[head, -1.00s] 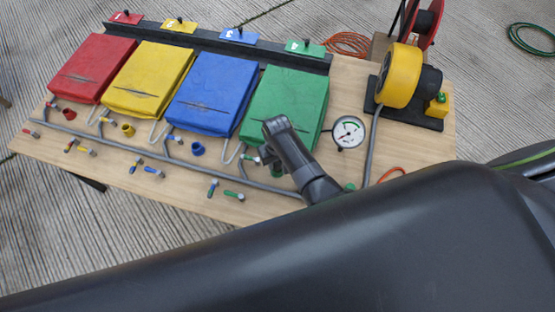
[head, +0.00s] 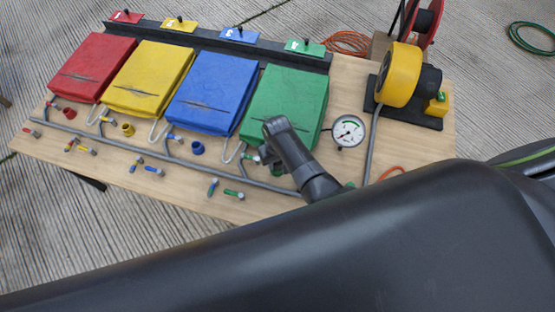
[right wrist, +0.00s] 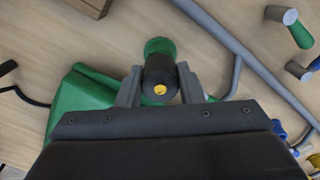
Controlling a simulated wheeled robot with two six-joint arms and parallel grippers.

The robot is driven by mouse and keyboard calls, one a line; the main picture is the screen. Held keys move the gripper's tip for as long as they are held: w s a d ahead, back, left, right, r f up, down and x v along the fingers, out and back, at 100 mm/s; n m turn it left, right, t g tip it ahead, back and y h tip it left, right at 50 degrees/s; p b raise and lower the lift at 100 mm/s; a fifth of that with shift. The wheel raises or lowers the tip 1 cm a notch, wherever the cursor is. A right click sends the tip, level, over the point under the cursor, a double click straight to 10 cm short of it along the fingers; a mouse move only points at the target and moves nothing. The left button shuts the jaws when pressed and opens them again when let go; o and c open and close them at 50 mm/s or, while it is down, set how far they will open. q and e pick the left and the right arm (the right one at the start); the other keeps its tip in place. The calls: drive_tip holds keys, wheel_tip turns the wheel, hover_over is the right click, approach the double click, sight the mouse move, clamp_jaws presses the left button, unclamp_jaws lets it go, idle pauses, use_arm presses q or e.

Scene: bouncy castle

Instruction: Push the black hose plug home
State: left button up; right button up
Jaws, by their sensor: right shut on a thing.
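In the right wrist view a dark, rounded plug (right wrist: 160,78) with a yellow dot on its end sits between the fingers of my right gripper (right wrist: 160,92), which is shut on it. A green collar (right wrist: 160,46) is right beyond the plug, in line with it. I cannot tell how deep the plug sits in it. In the head view my right gripper is over the near edge of the green bag (head: 290,100), and my arm hides most of the plug. My left gripper is not in view.
Blue (head: 213,90), yellow (head: 150,75) and red (head: 93,66) bags lie to the left on the wooden board. A grey pipe (head: 185,162) runs along their front, with loose coloured pegs nearby. A round gauge (head: 347,131) and a yellow blower (head: 399,75) stand to the right.

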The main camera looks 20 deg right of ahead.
drive_tip(key=shift+f, duration=0.3)
drive_tip(key=shift+f+b, duration=0.25)
drive_tip(key=shift+b, duration=0.2)
drive_tip(key=o, duration=1.1)
drive_tip(key=shift+c, duration=0.2)
wheel_tip(320, 180, up, 18)
drive_tip(key=p, duration=0.1)
drive_tip(key=shift+f, duration=0.25)
drive_tip(key=shift+s+a+f, duration=0.1)
